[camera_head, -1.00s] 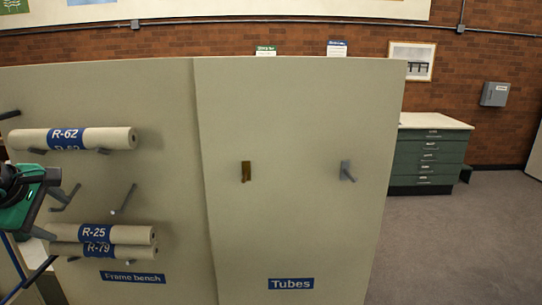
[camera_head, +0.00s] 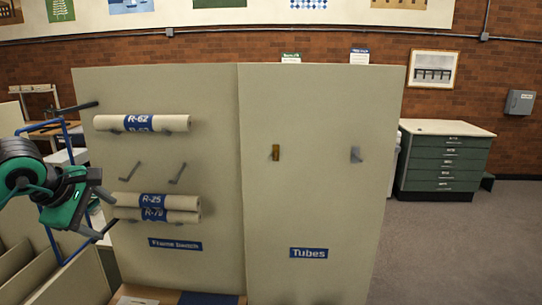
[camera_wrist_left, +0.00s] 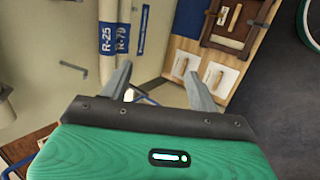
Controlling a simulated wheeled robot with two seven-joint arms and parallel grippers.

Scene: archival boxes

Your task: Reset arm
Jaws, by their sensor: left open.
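My left gripper (camera_head: 108,212) comes in from the left in the head view, in front of the left edge of the panel marked Frame bench. In the left wrist view its two fingers (camera_wrist_left: 160,85) are spread apart with nothing between them. Tube R-62 (camera_head: 170,122) rests on hooks high on that panel. Tubes R-25 (camera_head: 182,201) and R-79 (camera_head: 183,216) lie one above the other on lower hooks, close to the gripper in the picture; both labels also show in the left wrist view. My right gripper is not in view.
The Tubes panel (camera_head: 320,190) carries a brass hook (camera_head: 275,152) and a grey hook (camera_head: 355,154), both empty. Two bare hooks sit between the tubes on the left panel. A green drawer cabinet (camera_head: 443,165) stands at the right, with open floor (camera_head: 450,245) before it.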

